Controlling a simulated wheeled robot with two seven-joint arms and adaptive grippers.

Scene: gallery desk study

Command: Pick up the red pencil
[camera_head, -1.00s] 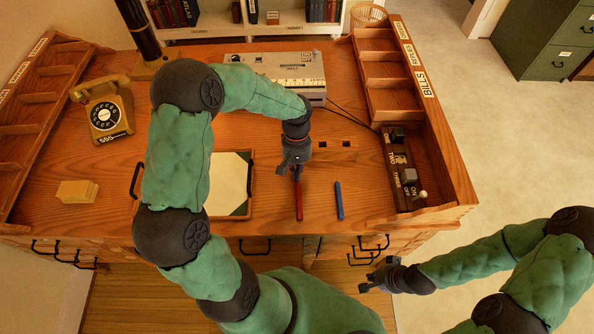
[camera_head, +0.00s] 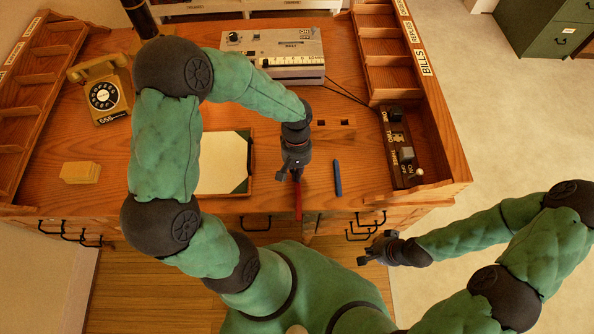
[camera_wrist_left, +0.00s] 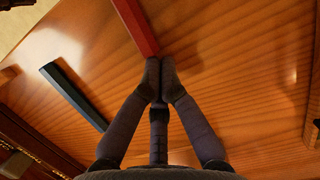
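The red pencil (camera_head: 298,202) is held at one end by my left gripper (camera_head: 290,176). Its free end reaches past the desk's front edge in the head view, and it appears raised off the desk. In the left wrist view the fingertips (camera_wrist_left: 159,67) are closed together on the near end of the red pencil (camera_wrist_left: 134,24), which extends up and left. My right gripper (camera_head: 374,250) is empty, in front of the desk, with its fingers apart.
A blue pencil (camera_head: 338,178) lies on the desk to the right. A paper tray (camera_head: 249,196) is left of the gripper. A switch box (camera_head: 402,150), a grey machine (camera_head: 300,70) and a telephone (camera_head: 102,95) stand around. Pigeonhole racks line both sides.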

